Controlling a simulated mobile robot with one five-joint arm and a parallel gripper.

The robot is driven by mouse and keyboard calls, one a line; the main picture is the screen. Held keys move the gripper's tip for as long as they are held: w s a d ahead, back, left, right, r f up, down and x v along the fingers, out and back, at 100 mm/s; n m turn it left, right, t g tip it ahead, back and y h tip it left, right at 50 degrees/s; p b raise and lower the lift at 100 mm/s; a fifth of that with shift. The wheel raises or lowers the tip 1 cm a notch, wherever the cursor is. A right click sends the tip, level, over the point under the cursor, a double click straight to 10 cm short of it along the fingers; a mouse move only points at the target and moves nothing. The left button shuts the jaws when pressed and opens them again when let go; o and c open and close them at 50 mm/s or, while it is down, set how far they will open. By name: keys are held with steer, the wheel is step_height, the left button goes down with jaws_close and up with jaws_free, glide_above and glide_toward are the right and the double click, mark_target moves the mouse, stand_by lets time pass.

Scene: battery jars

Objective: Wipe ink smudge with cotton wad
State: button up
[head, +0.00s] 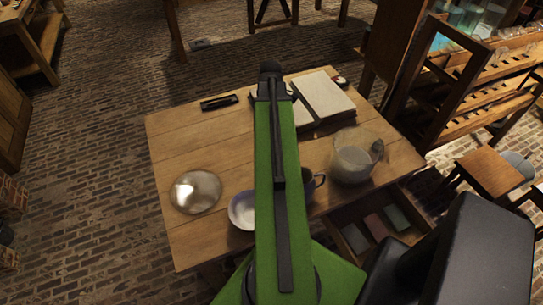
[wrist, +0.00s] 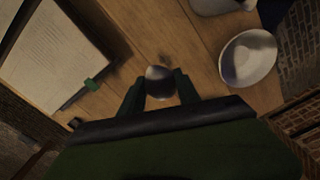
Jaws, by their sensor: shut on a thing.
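My gripper (wrist: 160,84) is shut on a small rounded wad, grey-white on top and dark lower down, which looks like the cotton wad (wrist: 159,73). The wad sits between the two dark green fingers, over the wooden table (wrist: 140,30). I cannot tell whether it touches the wood. A faint darker spot shows on the planks just beyond the wad; I cannot tell if it is the ink smudge or a wood knot. In the head view my green arm reaches over the table and hides the gripper and wad.
An open book (head: 325,95) lies at the table's far side. A glass jar (head: 353,158), a mug (head: 318,182) and a white bowl (head: 242,211) stand nearer. The table's left middle is clear.

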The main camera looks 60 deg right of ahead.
step_height(320, 180, down, 12)
steer(key=d+m+b, duration=0.1)
steer(key=m+b, duration=0.2)
steer(key=b, duration=0.6)
steer(key=shift+w+d+f+m, duration=0.2)
steer(key=shift+w+d+m, duration=0.05)
steer(key=shift+w+m, duration=0.05)
steer(key=shift+f, duration=0.1)
